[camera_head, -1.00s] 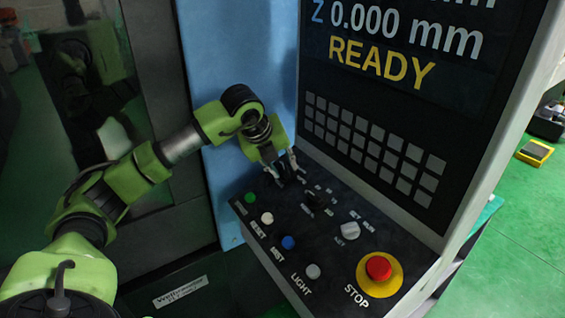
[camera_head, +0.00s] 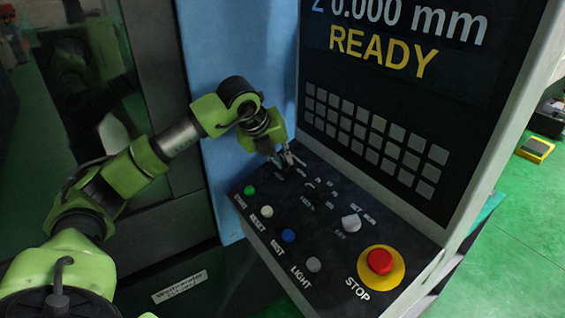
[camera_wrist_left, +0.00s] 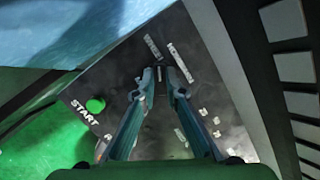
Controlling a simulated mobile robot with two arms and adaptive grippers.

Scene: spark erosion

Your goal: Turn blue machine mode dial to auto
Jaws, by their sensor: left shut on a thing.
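The blue machine's sloped black control panel (camera_head: 272,212) carries the dials and buttons. My left gripper (camera_head: 284,165) is at the panel's far end, below the keypad, pointing down. Its fingers are shut on a small dark dial, which is mostly hidden by them in the head view. In the left wrist view the gripper (camera_wrist_left: 161,78) has its fingertips on either side of this dial (camera_wrist_left: 160,76), with pale label marks around it. My right gripper is not in view.
Another black knob (camera_head: 313,190) and a silver key switch (camera_head: 350,222) are nearby. A red stop button (camera_head: 380,261) stands at right. The screen (camera_head: 400,50) reads READY.

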